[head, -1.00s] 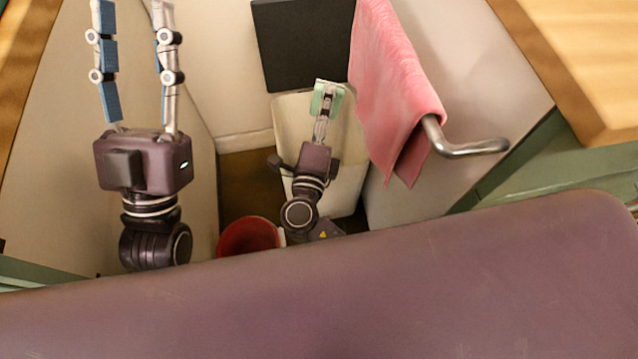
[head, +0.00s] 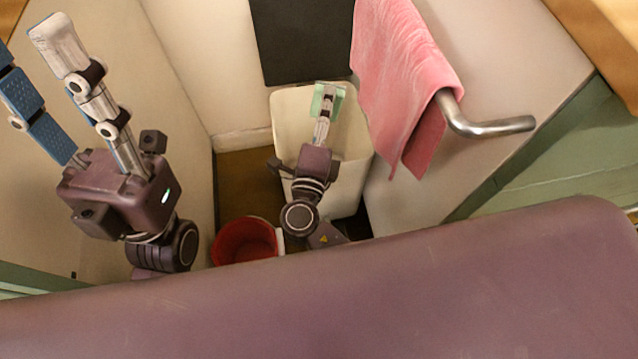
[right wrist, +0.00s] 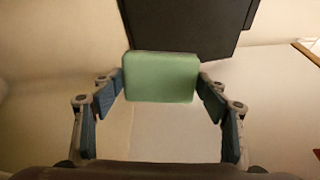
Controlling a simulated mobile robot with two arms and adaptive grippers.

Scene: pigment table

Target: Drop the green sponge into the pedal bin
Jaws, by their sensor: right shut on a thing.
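The green sponge (head: 319,100) is in my right gripper (head: 328,98), which is shut on it. My left gripper (head: 30,40) is open and empty at the far left, one finger partly cut off by the frame.
A pink towel (head: 400,80) hangs on a metal rail (head: 490,128) close to the bin's right. Pale walls enclose the space left and right.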

